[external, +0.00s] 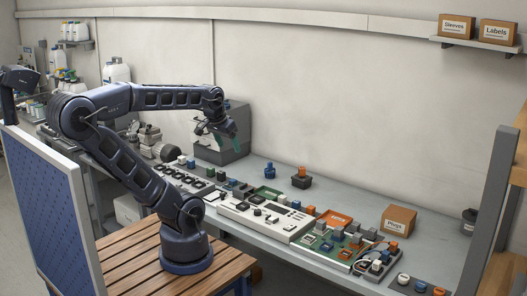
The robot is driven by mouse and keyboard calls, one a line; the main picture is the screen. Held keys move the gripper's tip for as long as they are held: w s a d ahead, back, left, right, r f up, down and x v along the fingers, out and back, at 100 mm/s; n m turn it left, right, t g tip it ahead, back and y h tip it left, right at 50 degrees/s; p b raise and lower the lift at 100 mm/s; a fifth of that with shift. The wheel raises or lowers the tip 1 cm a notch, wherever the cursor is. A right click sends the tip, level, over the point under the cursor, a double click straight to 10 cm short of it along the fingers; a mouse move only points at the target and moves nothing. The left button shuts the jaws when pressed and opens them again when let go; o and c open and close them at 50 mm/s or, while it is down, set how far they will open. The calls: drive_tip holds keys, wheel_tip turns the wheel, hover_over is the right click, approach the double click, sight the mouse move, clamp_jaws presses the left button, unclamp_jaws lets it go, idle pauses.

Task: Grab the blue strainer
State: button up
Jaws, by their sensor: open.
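A small blue part (270,170) with a narrower top stands upright on the grey bench, toward the wall; it looks like the blue strainer, though it is too small to be sure. My gripper (225,138) hangs in the air in front of the grey box, to the left of the blue part and higher in the picture. It is open and apart from the blue part. I see nothing held in it, but its fingers are small and dark here.
An orange-and-black part (301,178) stands just right of the blue part. A grey box (236,150) stands behind my gripper. A Plugs carton (398,221) is at the right.

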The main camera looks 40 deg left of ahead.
drive_tip(key=m+g+h, duration=0.2)
drive_tip(key=m+g, duration=0.3)
drive_tip(key=m, duration=1.6)
hover_over(270, 169)
drive_tip(key=w+a, duration=0.2)
wheel_tip(270, 169, down, 23)
drive_tip(key=f, duration=0.3)
drive_tip(key=d+f, duration=0.1)
drive_tip(key=f, duration=0.1)
drive_tip(key=shift+s, duration=0.25)
drive_tip(key=shift+s+d+f, duration=0.1)
drive_tip(key=shift+s+f, duration=0.05)
drive_tip(key=shift+f, duration=0.75)
drive_tip(key=shift+s+d+f, duration=0.1)
drive_tip(key=shift+s+f, duration=0.05)
drive_tip(key=shift+f, duration=0.7)
drive_tip(key=shift+s+d+f, duration=0.1)
drive_tip(key=shift+s+f, duration=0.05)
drive_tip(key=shift+f, duration=0.75)
drive_tip(key=c, duration=0.9)
